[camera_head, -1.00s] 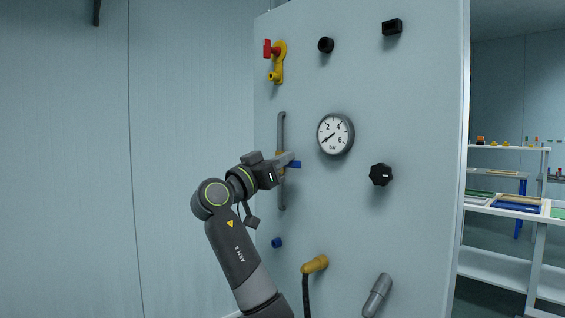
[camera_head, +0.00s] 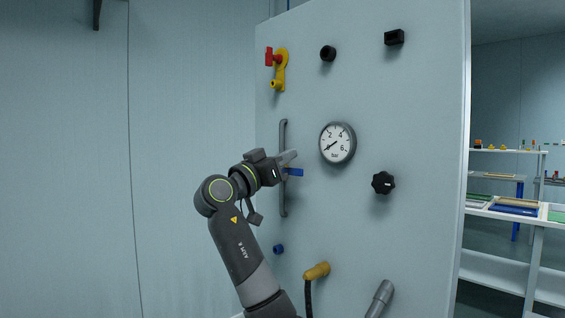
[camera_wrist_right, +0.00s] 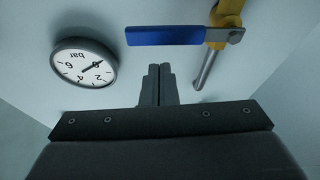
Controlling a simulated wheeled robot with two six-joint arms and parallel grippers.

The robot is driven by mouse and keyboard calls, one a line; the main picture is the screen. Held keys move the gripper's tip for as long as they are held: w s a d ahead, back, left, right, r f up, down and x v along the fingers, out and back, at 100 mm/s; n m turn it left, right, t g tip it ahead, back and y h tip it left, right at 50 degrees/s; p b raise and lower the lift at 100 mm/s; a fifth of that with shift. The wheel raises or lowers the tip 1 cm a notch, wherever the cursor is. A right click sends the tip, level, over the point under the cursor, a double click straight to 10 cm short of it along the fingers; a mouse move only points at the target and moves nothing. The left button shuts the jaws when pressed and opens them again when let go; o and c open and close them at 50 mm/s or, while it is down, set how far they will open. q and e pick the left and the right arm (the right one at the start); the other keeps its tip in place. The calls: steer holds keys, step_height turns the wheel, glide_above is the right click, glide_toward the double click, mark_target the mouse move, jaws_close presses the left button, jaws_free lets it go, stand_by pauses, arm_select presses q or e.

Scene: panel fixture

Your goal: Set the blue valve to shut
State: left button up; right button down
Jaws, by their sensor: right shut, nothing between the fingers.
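The blue valve's lever (camera_head: 293,172) sticks out sideways to the right of the grey vertical pipe (camera_head: 283,205) on the panel. In the right wrist view the blue lever (camera_wrist_right: 165,35) lies across the pipe, joined to a yellow valve body (camera_wrist_right: 226,18). My right gripper (camera_head: 291,156) is just above the lever in the head view, its fingers partly in front of the pipe. In the right wrist view its fingertips (camera_wrist_right: 160,70) are together and empty, with a small gap in the picture to the lever. My left gripper is not in view.
A pressure gauge (camera_head: 338,143) is right of the lever, and a black knob (camera_head: 383,183) lower right. A yellow valve with a red handle (camera_head: 269,56) is above. A yellow hose elbow (camera_head: 317,271) and blue knob (camera_head: 279,249) are below. Shelves (camera_head: 500,212) stand beyond the panel.

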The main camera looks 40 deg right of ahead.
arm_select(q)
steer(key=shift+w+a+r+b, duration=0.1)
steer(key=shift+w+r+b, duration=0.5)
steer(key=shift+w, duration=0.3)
arm_select(e)
steer(key=w+r+v, duration=0.1)
steer(key=v, duration=0.8)
steer(key=shift+s+a, duration=0.4)
steer(key=shift+a, duration=0.05)
steer(key=shift+r, duration=0.1)
